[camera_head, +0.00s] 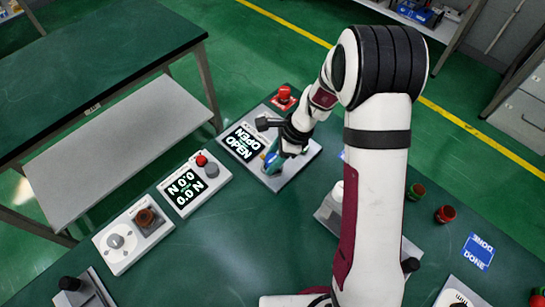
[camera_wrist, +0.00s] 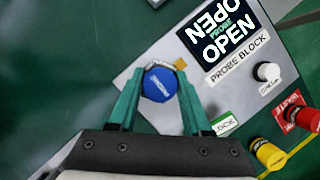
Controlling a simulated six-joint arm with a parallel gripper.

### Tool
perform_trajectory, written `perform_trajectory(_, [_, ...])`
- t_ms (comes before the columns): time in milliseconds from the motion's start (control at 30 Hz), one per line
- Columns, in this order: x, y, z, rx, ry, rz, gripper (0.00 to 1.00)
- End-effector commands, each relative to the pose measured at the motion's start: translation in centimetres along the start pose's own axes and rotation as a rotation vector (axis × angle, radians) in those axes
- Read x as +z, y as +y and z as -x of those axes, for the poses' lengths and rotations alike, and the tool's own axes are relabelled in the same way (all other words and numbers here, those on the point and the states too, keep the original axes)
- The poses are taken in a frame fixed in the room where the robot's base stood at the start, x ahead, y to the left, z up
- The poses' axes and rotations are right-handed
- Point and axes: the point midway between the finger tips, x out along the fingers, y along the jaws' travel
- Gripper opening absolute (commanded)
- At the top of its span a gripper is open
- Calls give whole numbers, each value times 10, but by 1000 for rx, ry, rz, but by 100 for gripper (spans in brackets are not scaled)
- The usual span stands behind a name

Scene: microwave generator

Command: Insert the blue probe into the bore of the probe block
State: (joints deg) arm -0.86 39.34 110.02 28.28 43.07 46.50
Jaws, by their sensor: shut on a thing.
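The blue probe (camera_wrist: 160,83) shows in the wrist view as a round blue cap with white lettering, seen end-on. My gripper (camera_wrist: 159,88) has its two teal fingers shut on it, one on each side. The probe block (camera_wrist: 150,62) is a light grey plate under the probe, with a black display reading PROBE OPEN and a PROBE BLOCK label. In the head view the probe block (camera_head: 300,160) lies on the green table, with my gripper (camera_head: 272,160) low over its near left part. The bore is hidden, and I cannot tell whether the probe's lower end is inside it.
A small gold piece (camera_wrist: 180,64) sits beside the probe. A panel reading 0.0 N (camera_head: 184,190) and a knob panel (camera_head: 133,235) lie left. A blue DONE card (camera_head: 478,250) lies right.

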Motion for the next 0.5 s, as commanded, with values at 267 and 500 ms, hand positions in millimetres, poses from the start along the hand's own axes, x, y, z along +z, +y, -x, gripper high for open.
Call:
perform_trajectory(267, [0, 0, 0, 0, 0, 0, 79])
perform_trajectory(500, [1, 0, 3, -1, -1, -1, 79])
